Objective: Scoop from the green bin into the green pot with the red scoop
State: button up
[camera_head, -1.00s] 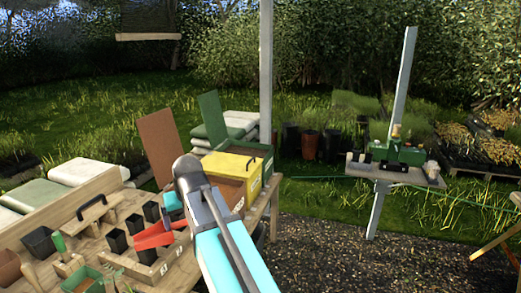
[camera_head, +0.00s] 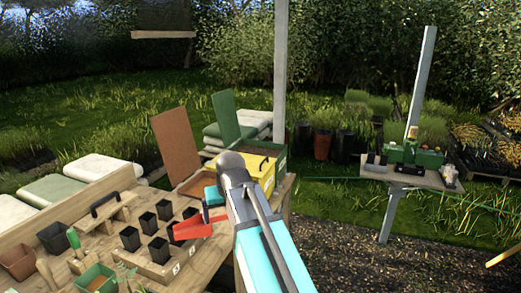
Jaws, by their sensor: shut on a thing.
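The red scoop (camera_head: 190,229) is held over the right part of the bench, just right of the small black pots. My gripper (camera_head: 212,206) is shut on the scoop; my arm hides much of it. I cannot tell whether the scoop holds anything. The green bin (camera_head: 281,166) stands at the far end of the bench, behind my arm, with its green lid (camera_head: 228,118) raised. The green pot (camera_head: 97,279) is at the near left of the bench, well left of the scoop.
A yellow-lidded bin (camera_head: 245,168) stands before the green bin, and a brown lid (camera_head: 175,144) is raised beside it. Several black pots (camera_head: 130,238) and a green-handled tool (camera_head: 73,238) stand on the bench. A second table (camera_head: 400,175) is at the right. Gravel lies between.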

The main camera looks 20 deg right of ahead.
dwell(0.3)
jog(key=shift+s+d, duration=0.25)
jog(key=shift+s, duration=0.35)
jog(key=shift+s+d, duration=0.2)
jog(key=shift+s, duration=0.45)
jog(key=shift+s+d, duration=0.25)
jog(key=shift+s, duration=0.35)
